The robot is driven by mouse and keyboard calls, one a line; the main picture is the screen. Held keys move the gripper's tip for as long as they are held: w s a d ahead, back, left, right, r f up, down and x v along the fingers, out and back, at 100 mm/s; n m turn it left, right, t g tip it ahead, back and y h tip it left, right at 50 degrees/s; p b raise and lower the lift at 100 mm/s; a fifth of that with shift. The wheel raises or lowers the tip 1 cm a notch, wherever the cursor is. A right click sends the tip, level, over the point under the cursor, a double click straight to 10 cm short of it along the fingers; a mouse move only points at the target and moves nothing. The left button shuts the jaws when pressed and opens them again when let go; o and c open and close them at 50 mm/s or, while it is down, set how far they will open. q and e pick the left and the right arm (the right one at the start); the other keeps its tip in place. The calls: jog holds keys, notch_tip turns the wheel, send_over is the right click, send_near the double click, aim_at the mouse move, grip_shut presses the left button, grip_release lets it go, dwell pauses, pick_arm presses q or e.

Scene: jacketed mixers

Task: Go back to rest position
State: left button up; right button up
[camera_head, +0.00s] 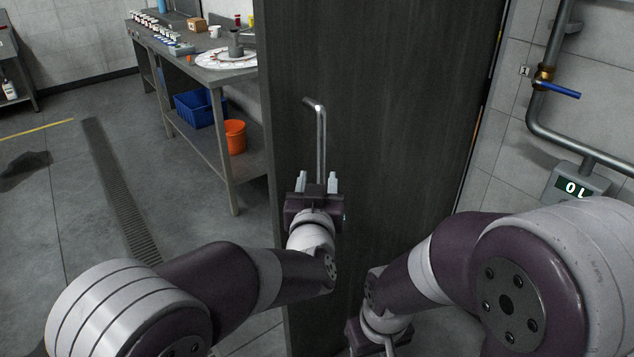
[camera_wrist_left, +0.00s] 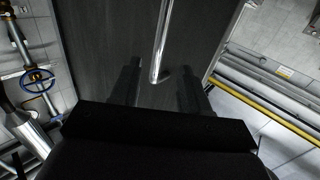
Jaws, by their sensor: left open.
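My left gripper (camera_head: 318,182) is open in front of a tall dark door panel (camera_head: 400,110). A shiny vertical metal handle (camera_head: 321,135) on the panel rises above it, its lower part running down between the two fingers in the picture. In the left wrist view the open fingers (camera_wrist_left: 158,88) stand on either side of the lower end of the handle (camera_wrist_left: 161,40); no contact shows. My right gripper (camera_head: 378,340) is low at the bottom edge, largely cut off, and its fingers cannot be made out.
A metal workbench (camera_head: 225,80) stands behind on the left, with a blue crate (camera_head: 198,108) and an orange bucket (camera_head: 235,136) on its lower shelf. A wall pipe with a blue-handled valve (camera_head: 560,90) and a display box (camera_head: 575,184) are at right. Floor (camera_head: 75,225) at left is open.

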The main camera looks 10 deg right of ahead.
pick_arm(q)
jog(key=s+f+m+g+h, duration=0.1)
jog(key=s+f+g, duration=0.25)
jog(key=f, duration=0.25)
jog(key=s+f+m+g, duration=0.1)
jog(key=s+f+g, duration=0.2)
jog(key=f+g, duration=0.15)
jog(key=s+a+f+g+y+p, duration=0.2)
jog(key=s+a+f, duration=0.2)
jog(key=a, duration=0.3)
jog(key=s+a+n+g+y+p, duration=0.1)
jog(key=s+a, duration=0.3)
jog(key=a, duration=0.4)
jog(key=s+a+r+n+g+y+p, duration=0.1)
jog(key=s+a+n+g+p, duration=0.1)
jog(key=a, duration=0.7)
jog(key=s+a+r+n+g+y+p, duration=0.1)
jog(key=s+a+n+g+y+p, duration=0.1)
jog(key=s+a, duration=0.4)
jog(key=a, duration=0.3)
jog(key=shift+s+r+g, duration=0.15)
jog(key=shift+s+g, duration=0.25)
jog(key=shift+d, duration=0.1)
